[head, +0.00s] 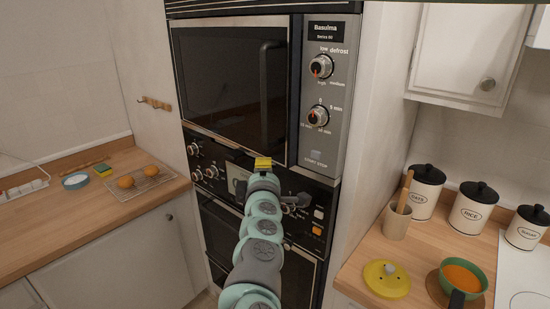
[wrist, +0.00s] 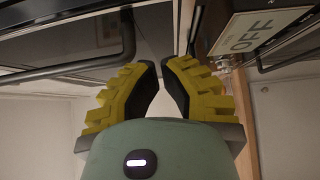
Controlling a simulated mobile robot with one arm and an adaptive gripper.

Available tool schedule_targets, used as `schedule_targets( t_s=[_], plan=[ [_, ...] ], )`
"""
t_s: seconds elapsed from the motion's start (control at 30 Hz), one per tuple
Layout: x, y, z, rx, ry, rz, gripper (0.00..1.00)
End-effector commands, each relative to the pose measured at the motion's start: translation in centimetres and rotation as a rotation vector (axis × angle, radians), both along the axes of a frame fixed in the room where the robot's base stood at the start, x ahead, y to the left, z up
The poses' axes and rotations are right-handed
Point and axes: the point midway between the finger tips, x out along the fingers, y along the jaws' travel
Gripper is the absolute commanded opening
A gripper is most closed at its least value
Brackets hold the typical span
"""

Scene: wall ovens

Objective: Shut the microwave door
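The microwave (head: 312,150) is built into the tall unit, with its control panel at the right. Its dark glass door (head: 225,80) covers the front and looks shut or nearly so; I cannot tell whether a small gap remains. The door's black upright handle (head: 268,85) is near its right edge. My gripper (head: 263,162) is just below the handle, at the door's lower right edge; contact cannot be told. In the wrist view, its yellow fingers (wrist: 160,65) have a narrow empty gap between their tips.
An oven (head: 300,255) with a knob panel (head: 215,165) lies below the microwave, partly hidden by my arm. The right counter holds canisters (head: 475,210), a yellow lid (head: 386,280) and a bowl (head: 465,275).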

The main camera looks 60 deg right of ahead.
Motion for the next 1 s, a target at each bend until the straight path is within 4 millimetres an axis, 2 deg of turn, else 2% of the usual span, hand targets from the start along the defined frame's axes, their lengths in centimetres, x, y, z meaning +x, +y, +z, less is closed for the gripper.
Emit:
schedule_targets(
  t_s=[0.23,0.7,1.0],
  plan=[
    [1.2,-1.5,0.0,0.006,-0.003,0.002,0.0],
    [-0.1,-4.4,0.1,0.003,-0.002,-0.01,0.0],
    [-0.2,-5.2,-0.2,0.005,0.001,-0.003,0.0]
  ],
)
